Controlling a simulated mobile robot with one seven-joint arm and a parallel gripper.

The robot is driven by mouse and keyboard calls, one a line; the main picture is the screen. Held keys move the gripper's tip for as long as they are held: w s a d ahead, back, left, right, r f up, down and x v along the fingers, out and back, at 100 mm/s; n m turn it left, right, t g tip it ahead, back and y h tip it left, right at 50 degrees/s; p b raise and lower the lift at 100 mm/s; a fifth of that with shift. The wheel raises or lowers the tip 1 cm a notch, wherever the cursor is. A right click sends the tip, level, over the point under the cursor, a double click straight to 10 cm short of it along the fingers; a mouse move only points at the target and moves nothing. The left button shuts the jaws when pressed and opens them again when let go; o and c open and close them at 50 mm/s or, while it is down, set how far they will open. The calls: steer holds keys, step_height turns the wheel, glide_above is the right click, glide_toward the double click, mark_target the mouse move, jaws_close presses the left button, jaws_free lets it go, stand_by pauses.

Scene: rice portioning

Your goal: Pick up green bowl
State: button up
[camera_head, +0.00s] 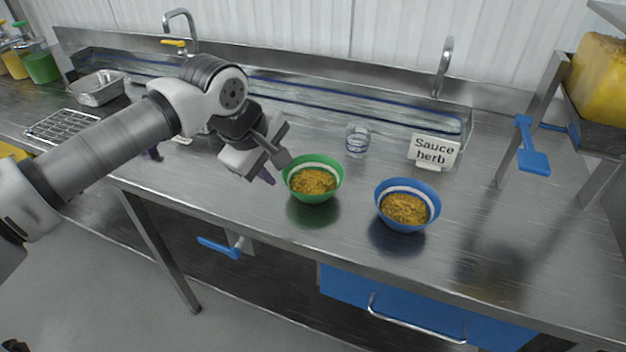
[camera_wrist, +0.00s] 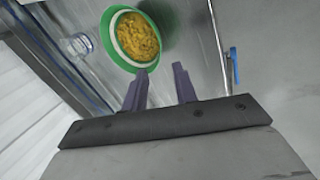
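The green bowl (camera_head: 313,179) stands upright on the steel counter and holds yellow-brown rice. It also shows in the wrist view (camera_wrist: 110,37), just beyond my fingertips and slightly to the left. My gripper (camera_head: 275,170) is beside the bowl, to its left and close to its rim in the head view. In the wrist view my gripper (camera_wrist: 162,83) has its two dark fingers apart with nothing between them. I cannot tell whether a finger touches the bowl.
A blue bowl (camera_head: 407,205) of the same food stands to the right of the green one. A clear glass (camera_head: 357,141) and a "Sauce herb" sign (camera_head: 434,151) stand behind. The steel counter (camera_head: 510,245) is free at the right front. Two taps rise at the back.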

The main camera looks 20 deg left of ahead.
mark_target(293, 189)
steer(key=x, duration=0.4)
steer(key=shift+w+d+f, duration=0.15)
steer(key=shift+d+p+x, duration=0.2)
steer(key=shift+p+x, duration=0.4)
steer(key=shift+x, duration=0.7)
steer(key=shift+d+p+x, duration=0.2)
steer(key=shift+p+x, duration=0.35)
steer(key=shift+x, duration=0.8)
jaws_close()
